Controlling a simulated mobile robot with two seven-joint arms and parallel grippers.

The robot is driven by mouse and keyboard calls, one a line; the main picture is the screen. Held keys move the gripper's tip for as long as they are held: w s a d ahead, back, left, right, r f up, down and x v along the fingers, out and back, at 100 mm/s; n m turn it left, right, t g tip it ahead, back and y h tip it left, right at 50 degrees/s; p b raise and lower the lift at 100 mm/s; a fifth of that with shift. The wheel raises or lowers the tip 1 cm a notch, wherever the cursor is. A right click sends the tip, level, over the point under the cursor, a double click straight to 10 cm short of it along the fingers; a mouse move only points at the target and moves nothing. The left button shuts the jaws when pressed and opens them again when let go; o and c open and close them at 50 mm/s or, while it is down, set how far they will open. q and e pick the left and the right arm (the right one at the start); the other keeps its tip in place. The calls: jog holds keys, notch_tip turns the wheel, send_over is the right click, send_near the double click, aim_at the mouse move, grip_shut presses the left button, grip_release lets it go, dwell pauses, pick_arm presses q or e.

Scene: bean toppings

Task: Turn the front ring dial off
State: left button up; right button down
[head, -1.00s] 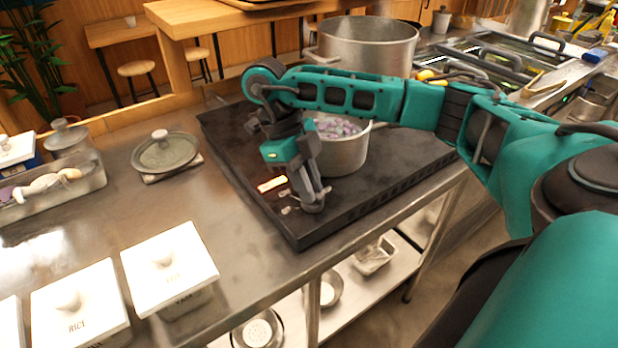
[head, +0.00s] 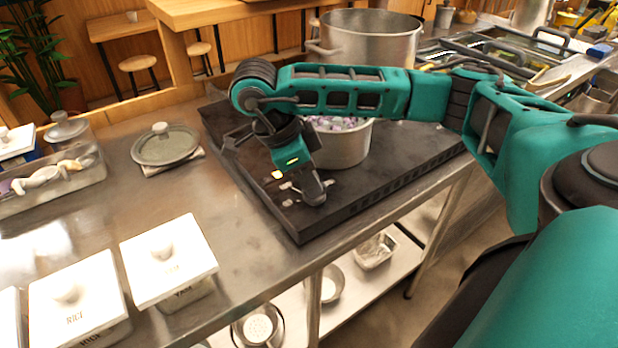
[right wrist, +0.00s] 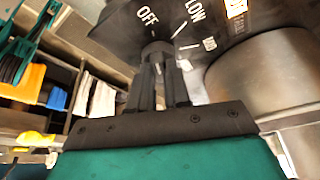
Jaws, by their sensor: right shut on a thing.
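The front ring dial (right wrist: 157,48) shows in the right wrist view on the dark stove's front panel, beside white OFF and LOW markings. My right gripper (right wrist: 160,72) is shut on the dial, with its two dark fingers at the knob. Where the dial points is unclear because the fingers cover part of it. In the head view, my right gripper (head: 314,192) is at the front left part of the dark stove (head: 350,200), and the dial is hidden there. My left gripper is not in view.
A pot (head: 345,148) with purple and pale pieces stands on the stove behind my right arm. A larger pot (head: 368,40) stands behind it. A round lid (head: 165,146) and white lidded boxes (head: 168,262) are on the steel counter (head: 225,225) to the left.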

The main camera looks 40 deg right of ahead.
dwell(0.5)
jog(key=c, duration=1.1)
grip_release()
jog(key=shift+p+v, duration=1.95)
jog(key=shift+v, duration=4.5)
jog(key=shift+s, duration=0.1)
